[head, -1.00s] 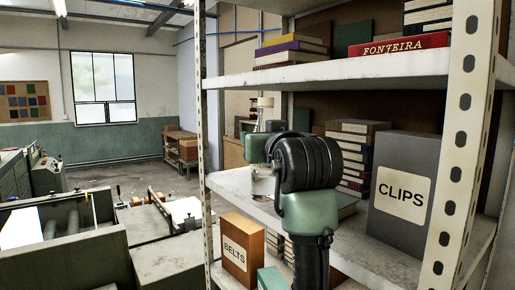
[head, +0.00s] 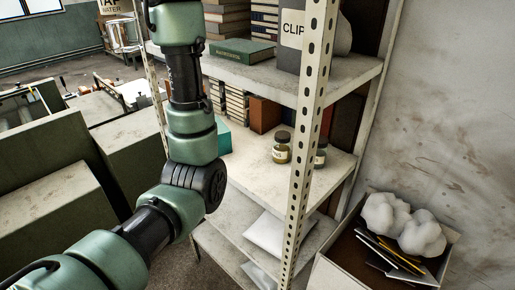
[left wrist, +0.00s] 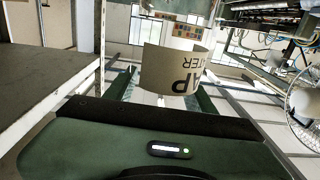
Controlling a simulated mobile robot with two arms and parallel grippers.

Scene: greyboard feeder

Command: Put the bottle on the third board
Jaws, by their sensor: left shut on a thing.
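The bottle shows mainly as a wrap-around label reading TAP WATER (left wrist: 178,68) in the left wrist view; its clear body is hard to make out. My left gripper (left wrist: 166,98) is shut on it. The shelf has several boards: an upper one (head: 232,68) with books and the CLIPS box, one below (head: 255,160) with jars, and a lower one (head: 228,240). A board edge (left wrist: 50,95) is left of the bottle in the left wrist view.
A perforated shelf post (head: 305,140) stands at the front. A green book (head: 243,50) lies flat on the upper board beside the CLIPS box (head: 291,45). Jars (head: 282,150) stand on the board below. An open box (head: 345,270) is right of the shelf.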

